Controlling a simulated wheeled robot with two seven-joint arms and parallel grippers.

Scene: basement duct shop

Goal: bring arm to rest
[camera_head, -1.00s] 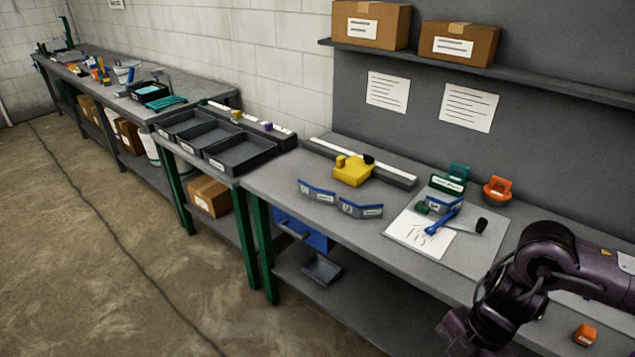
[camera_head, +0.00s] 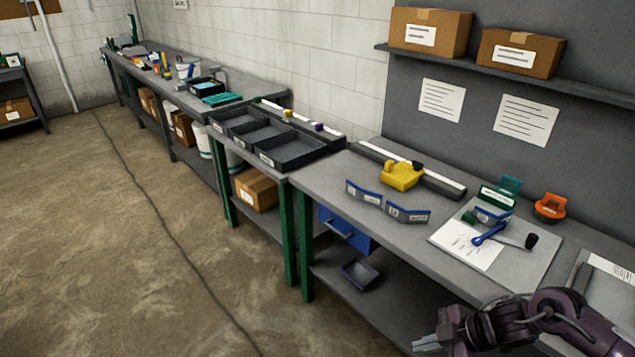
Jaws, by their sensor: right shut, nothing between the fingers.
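My right gripper (camera_head: 428,344) is at the bottom of the head view, right of centre. It is shut and empty, in front of the near edge of the grey workbench (camera_head: 345,215). My right arm (camera_head: 545,322) reaches in from the lower right corner and hides part of the bench front. My left gripper and left arm are not in the picture.
The bench beside my arm holds a white sheet (camera_head: 465,246), a blue-handled tool (camera_head: 488,234), a yellow block-shaped device (camera_head: 402,176) and an orange item (camera_head: 550,207). Black trays (camera_head: 290,153) stand farther left. The floor (camera_head: 120,255) at left is clear.

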